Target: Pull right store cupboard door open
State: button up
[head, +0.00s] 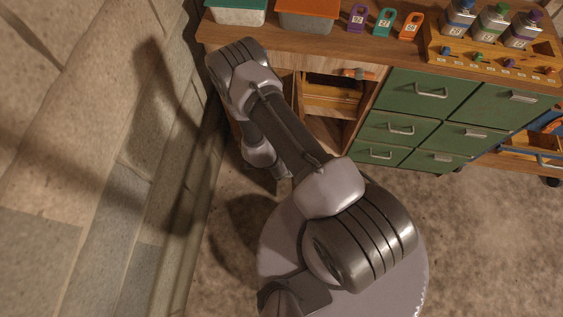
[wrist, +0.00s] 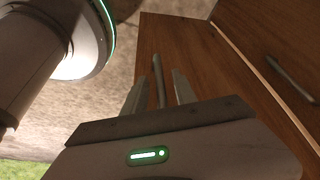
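In the wrist view, a brown wooden door panel (wrist: 205,72) stands in front of my gripper (wrist: 158,85). A grey bar handle (wrist: 158,72) on it shows between my two fingers. The fingers are apart, with a gap on each side of the handle; I see no clear contact. A second wooden panel (wrist: 262,30) with its own bar handle (wrist: 290,78) is at the right, past a pale edge line. I cannot tell for certain which panel is the right door. In the head view, my arm hides the gripper and most of the cupboard front.
An open wooden compartment (head: 322,128) with a shelf shows right of my arm. Green drawers (head: 430,90) adjoin it. The worktop (head: 340,43) above carries tubs, coloured tags and a bottle rack. A stone wall (head: 150,150) stands close at left. Floor (head: 480,240) is clear at right.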

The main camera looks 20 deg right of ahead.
jog(key=p+v, duration=0.6)
jog(key=v, duration=1)
jog(key=shift+r+p, duration=0.35)
jog(key=shift+p, duration=0.05)
jog(key=shift+w, duration=0.1)
